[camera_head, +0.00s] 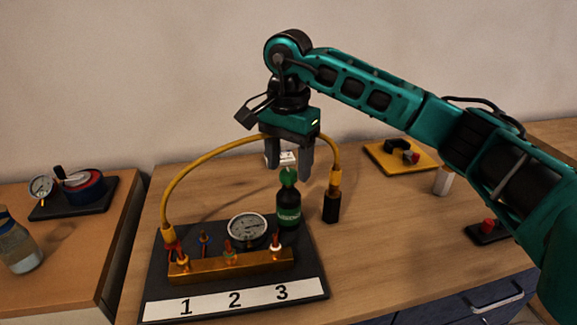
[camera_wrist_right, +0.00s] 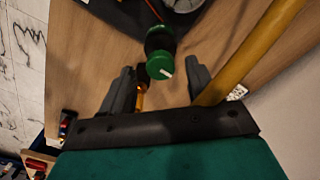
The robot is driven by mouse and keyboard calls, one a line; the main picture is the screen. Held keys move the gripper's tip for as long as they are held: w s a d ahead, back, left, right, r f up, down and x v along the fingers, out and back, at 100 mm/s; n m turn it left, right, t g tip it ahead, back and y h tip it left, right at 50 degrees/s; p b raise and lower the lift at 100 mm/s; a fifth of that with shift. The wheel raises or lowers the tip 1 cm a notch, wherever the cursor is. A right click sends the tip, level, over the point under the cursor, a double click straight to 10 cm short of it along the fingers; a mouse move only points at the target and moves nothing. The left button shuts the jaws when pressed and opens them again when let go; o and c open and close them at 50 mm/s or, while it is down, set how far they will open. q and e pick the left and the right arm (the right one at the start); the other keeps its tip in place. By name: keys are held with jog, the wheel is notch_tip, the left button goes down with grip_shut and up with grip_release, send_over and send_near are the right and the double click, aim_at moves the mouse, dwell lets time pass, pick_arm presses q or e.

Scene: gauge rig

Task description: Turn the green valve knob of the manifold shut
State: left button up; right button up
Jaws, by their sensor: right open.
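The brass manifold (camera_head: 232,265) lies on a dark base plate (camera_head: 160,286) with a white strip numbered 1, 2, 3. A round dial gauge (camera_head: 247,228) and several small valve stems stand at it. In the wrist view the green knob (camera_wrist_right: 159,66) is round with a white mark. My right gripper (camera_head: 289,171) points down, open, its fingers on either side of the knob; contact is not visible. It also shows in the wrist view (camera_wrist_right: 161,78).
A yellow hose (camera_head: 185,172) arches from the manifold's left end behind my right gripper to a dark-ended fitting (camera_head: 332,205). A yellow plate (camera_head: 385,157) lies at the back right. A second gauge (camera_head: 41,187) and a bottle (camera_head: 20,247) stand on the left table.

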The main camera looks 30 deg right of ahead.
jog(key=shift+f, duration=0.65)
jog(key=c, duration=1)
jog(key=shift+c, duration=0.2)
